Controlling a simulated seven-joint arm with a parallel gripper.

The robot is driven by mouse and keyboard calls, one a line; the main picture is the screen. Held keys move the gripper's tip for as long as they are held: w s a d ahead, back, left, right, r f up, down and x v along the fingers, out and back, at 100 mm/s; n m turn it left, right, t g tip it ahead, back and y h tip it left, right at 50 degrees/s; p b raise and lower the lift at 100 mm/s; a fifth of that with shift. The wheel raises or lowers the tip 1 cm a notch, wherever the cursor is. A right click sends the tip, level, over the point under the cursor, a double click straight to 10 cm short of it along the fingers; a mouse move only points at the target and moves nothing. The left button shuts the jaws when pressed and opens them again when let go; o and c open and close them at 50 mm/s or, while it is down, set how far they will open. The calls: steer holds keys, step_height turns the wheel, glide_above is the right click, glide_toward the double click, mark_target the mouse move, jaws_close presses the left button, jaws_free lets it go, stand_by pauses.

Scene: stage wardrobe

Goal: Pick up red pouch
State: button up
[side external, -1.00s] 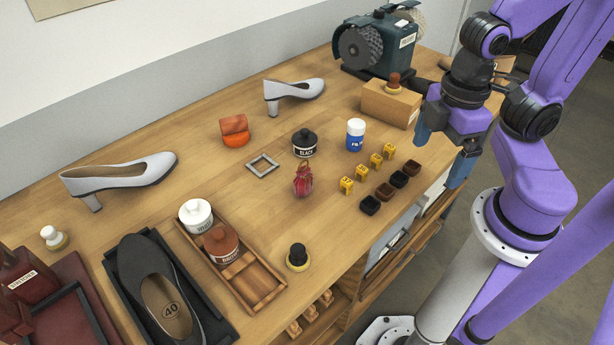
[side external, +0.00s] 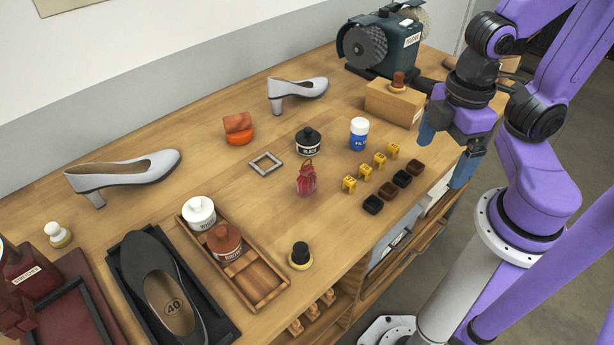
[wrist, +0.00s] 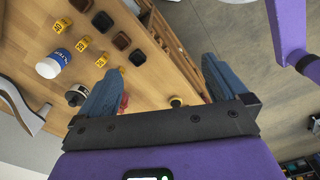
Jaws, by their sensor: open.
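The small red pouch (side external: 306,180), gathered at its top, stands upright on the wooden workbench in the middle of the side external view. My gripper (side external: 443,158) is open and empty, with two blue fingers, to the right of the pouch and apart from it, by the bench's front edge. In the wrist view, my gripper (wrist: 160,68) shows its fingers spread wide. A small bit of red (wrist: 125,102) beside the left finger looks like the pouch, mostly hidden by that finger.
Yellow numbered markers (side external: 365,172) and dark little trays (side external: 387,190) lie between pouch and gripper. A black-labelled jar (side external: 308,142), a blue-and-white bottle (side external: 358,135) and a grey square frame (side external: 266,164) stand near the pouch. A cardboard-coloured box (side external: 394,103) is behind the gripper.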

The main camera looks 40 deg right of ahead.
steer(key=c, duration=0.4)
steer(key=n+t+h, duration=0.5)
steer(key=n+t, duration=0.8)
steer(key=n, duration=0.7)
glide_toward(310, 184)
steer(key=x, duration=0.6)
steer(key=shift+w+d, duration=0.1)
steer(key=shift+d, duration=0.05)
steer(key=shift+x, duration=2.85)
